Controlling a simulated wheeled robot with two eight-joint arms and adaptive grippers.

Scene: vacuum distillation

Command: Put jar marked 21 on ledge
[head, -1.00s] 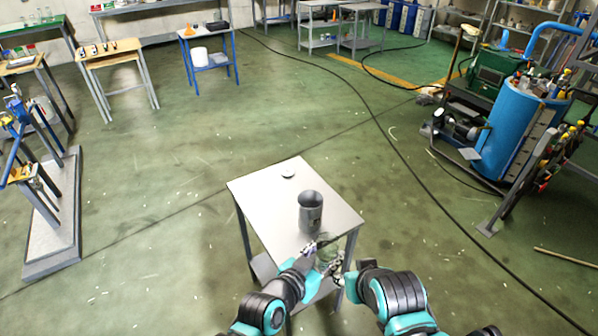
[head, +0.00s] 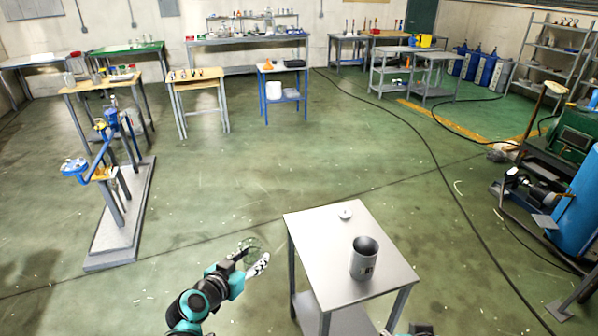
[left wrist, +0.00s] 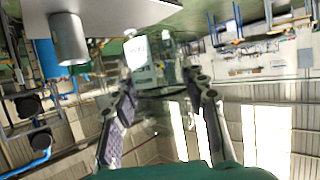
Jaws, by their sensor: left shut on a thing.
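A clear glass jar (left wrist: 165,62) is between the fingers of my left gripper (left wrist: 160,88) in the left wrist view. It has a pale patch and dark marks that I cannot read. In the head view, my left gripper (head: 254,262) holds this faint see-through jar (head: 250,246) above the floor, left of the small metal table and apart from it. I cannot tell which surface is the ledge.
The small metal table (head: 318,232) carries a grey metal can (head: 364,262) with dark marks and a small white disc (head: 345,213). A blue-framed stand (head: 112,215) is on the left. Benches stand along the back.

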